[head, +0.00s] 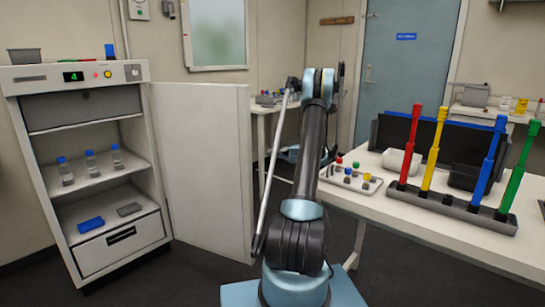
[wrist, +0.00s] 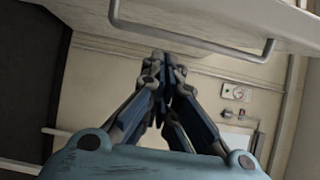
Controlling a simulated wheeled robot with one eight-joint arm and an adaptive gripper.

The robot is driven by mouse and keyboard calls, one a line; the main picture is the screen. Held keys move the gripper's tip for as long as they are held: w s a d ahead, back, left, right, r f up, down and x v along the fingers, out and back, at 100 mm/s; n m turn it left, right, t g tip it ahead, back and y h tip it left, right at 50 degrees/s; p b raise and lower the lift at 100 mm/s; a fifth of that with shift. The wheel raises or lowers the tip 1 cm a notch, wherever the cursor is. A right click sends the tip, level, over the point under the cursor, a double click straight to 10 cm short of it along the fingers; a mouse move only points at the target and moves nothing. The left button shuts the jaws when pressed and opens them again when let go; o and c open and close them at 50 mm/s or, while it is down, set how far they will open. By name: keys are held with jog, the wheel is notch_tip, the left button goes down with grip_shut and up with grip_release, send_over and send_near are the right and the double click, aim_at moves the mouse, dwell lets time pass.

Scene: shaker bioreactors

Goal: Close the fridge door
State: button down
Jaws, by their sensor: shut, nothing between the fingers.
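The white fridge (head: 38,170) stands at the left in the head view with its door (head: 205,165) swung wide open to the right. Its shelves and drawer are exposed. In the wrist view, a white panel (wrist: 230,22), seemingly the door's outer face, crosses the top and carries a long grey bar handle (wrist: 190,45). My gripper (wrist: 163,62) is shut and empty, its fingertips just below the handle in the picture. I cannot tell whether they touch it. My gripper cannot be clearly made out in the head view.
The fridge holds blue-capped bottles (head: 91,163) and a blue block (head: 90,224). A white table (head: 440,232) at the right bears a rack (head: 450,215) of coloured upright tools and a small tray (head: 350,183). Dark floor (head: 195,275) is clear before the fridge.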

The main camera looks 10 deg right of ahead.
jog(key=a, duration=0.8)
jog(key=shift+s+a, duration=0.35)
jog(key=shift+s, duration=0.1)
